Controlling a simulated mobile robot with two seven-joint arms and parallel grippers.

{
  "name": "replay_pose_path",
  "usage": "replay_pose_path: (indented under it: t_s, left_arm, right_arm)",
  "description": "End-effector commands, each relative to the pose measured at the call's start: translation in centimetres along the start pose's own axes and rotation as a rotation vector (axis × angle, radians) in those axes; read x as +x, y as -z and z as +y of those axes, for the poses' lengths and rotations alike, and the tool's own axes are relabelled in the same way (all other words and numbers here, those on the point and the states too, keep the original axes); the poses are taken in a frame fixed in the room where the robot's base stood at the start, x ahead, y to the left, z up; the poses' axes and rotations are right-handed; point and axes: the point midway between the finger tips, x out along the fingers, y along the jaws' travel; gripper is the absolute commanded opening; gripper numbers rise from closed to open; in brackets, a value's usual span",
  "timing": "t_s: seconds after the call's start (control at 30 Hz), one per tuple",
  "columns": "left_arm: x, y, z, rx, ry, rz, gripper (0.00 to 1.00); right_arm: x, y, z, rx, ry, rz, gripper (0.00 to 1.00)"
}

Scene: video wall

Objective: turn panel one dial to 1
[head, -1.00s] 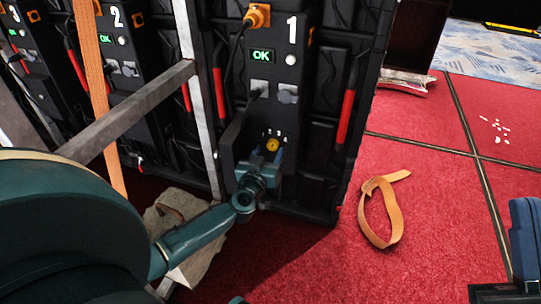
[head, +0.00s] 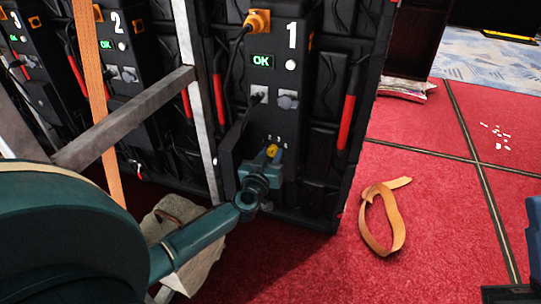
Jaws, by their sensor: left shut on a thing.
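Panel one (head: 310,90) is a black panel marked with a white 1, with a lit green OK display (head: 262,61). Its small yellow dial (head: 271,150) sits low on the panel, with small pale marks above it that are too small to read. My left gripper (head: 268,158) is shut on the dial, and its blue fingers hide part of it. The dial's knob looks tilted, but I cannot tell which mark it points to. My right gripper does not show; a blue part at the right edge may be my own.
Panel two (head: 118,45) stands to the left. A grey metal brace (head: 125,115) and an orange strap (head: 92,90) cross in front of the panels. An orange strap loop (head: 378,222) and white scraps (head: 497,136) lie on the red carpet. The carpet right of panel one is largely clear.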

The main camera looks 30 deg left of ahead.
Motion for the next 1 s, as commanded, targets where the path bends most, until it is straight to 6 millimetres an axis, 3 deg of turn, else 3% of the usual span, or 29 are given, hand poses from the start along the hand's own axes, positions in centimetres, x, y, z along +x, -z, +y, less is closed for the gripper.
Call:
replay_pose_path:
  t_s: [0.47, 1.0]
  left_arm:
    - [-0.1, 0.1, 0.1, -0.084, 0.001, -0.005, 0.08]
    - [-0.1, 0.0, 0.1, -0.544, 0.002, -0.016, 0.08]
  right_arm:
    - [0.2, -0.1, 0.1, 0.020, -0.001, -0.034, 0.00]
    - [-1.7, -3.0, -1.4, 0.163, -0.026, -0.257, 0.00]
